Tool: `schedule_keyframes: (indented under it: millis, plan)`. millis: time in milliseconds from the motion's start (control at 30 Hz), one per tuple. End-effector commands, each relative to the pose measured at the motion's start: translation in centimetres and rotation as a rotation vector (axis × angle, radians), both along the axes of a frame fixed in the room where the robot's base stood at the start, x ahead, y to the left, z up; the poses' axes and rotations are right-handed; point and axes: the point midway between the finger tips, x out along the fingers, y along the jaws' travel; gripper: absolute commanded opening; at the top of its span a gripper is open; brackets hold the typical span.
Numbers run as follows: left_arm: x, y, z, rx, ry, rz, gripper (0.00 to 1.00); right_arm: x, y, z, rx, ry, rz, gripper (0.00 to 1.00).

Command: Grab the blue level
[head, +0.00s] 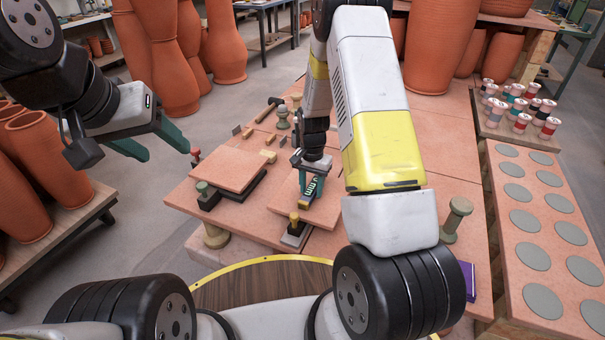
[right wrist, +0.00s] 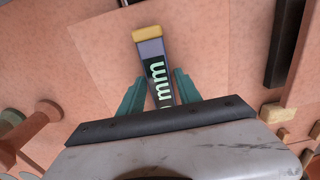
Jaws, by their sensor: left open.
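My left gripper (head: 166,154) is open and empty, left of the worktable, far from the level.
A dark block with a yellow top (head: 294,228) sits just in front of the level. A slab (head: 229,170) on dark bars lies to the left. A greenish spool-shaped post (head: 455,219) and a purple box (head: 468,279) are right. Tall clay pots (head: 226,40) stand behind.

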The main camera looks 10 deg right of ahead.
Motion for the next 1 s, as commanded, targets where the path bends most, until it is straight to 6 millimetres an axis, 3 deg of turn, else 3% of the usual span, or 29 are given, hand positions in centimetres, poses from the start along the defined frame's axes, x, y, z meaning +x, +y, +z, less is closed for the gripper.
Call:
schedule_keyframes:
  millis: [33,200,633,900,1000]
  plan:
    - [0.0,0.0,0.0,0.000,0.000,0.000,0.56,0.0,0.0,0.0,0.000,0.000,0.000,0.29]
    - [0.0,0.0,0.0,0.000,0.000,0.000,0.56,0.0,0.0,0.0,0.000,0.000,0.000,0.00]
    - [0.0,0.0,0.0,0.000,0.000,0.000,0.56,0.1,0.0,0.5,0.000,-0.002,0.000,0.00]
    - [0.0,0.0,0.0,0.000,0.000,0.000,0.56,0.1,0.0,3.6,0.000,-0.005,0.001,0.00]
    - [0.0,0.0,0.0,0.000,0.000,0.000,0.56,-2.2,0.2,3.9,0.000,0.002,0.002,0.00]
